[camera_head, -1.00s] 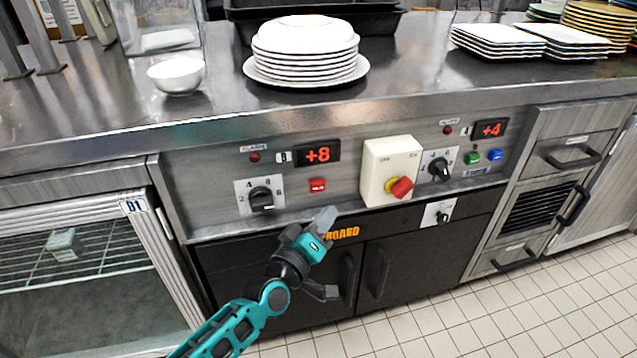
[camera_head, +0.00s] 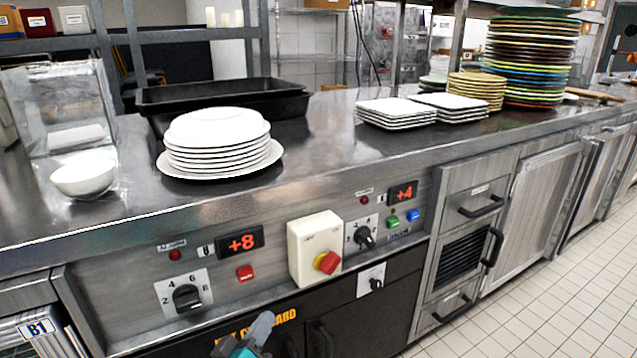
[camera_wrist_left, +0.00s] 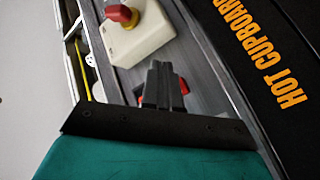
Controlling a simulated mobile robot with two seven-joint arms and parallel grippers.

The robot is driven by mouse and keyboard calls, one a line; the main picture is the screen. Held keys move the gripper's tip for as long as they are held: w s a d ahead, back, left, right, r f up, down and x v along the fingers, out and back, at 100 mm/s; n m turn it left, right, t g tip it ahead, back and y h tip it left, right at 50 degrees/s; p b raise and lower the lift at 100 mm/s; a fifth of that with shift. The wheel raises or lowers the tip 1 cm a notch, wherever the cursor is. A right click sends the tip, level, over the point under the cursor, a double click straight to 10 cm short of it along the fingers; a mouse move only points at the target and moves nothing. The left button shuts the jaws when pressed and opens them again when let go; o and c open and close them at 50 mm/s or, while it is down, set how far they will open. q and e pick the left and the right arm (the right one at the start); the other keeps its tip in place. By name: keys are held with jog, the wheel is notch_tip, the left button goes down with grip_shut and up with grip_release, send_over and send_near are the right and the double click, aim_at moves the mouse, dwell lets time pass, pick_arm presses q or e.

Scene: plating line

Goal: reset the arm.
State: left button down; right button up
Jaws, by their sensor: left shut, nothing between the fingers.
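My left gripper (camera_head: 262,328) shows at the bottom edge of the head view, in front of the dark hot cupboard (camera_head: 225,343) below the control panel (camera_head: 270,270). In the left wrist view its fingers (camera_wrist_left: 160,84) are shut together with nothing between them. The panel with its cream switch box (camera_wrist_left: 135,35) lies beyond the fingertips there. I cannot see any contact between the fingers and the panel. Most of the left arm is out of the head view. My right gripper is not in view.
The steel counter (camera_head: 320,157) holds a stack of white plates (camera_head: 218,143), a white bowl (camera_head: 84,176), square plates (camera_head: 396,112) and tall coloured plate stacks (camera_head: 530,62). A red and yellow knob (camera_head: 327,262) sticks out from the panel. Tiled floor (camera_head: 545,285) is clear at right.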

pick_arm(q)
jog(key=s+f+m+g+y+p, duration=0.1)
jog(key=s+f+m+g, duration=0.25)
jog(key=s, duration=0.55)
jog(key=s+f+m+g+y, duration=0.1)
jog(key=s+f+m+g, duration=0.3)
jog(key=s, duration=0.5)
jog(key=s+a+r+p, duration=0.1)
jog(key=a+r+p, duration=0.2)
jog(key=r+p, duration=0.9)
jog(key=t+p, duration=0.1)
jog(key=p, duration=0.2)
jog(key=shift+a+m+y, duration=0.2)
jog(key=shift+m+y, duration=0.1)
jog(key=shift+m, duration=0.05)
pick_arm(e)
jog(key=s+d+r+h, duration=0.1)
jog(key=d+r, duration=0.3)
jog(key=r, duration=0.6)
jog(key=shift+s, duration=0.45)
pick_arm(q)
jog(key=shift+s+f, duration=0.1)
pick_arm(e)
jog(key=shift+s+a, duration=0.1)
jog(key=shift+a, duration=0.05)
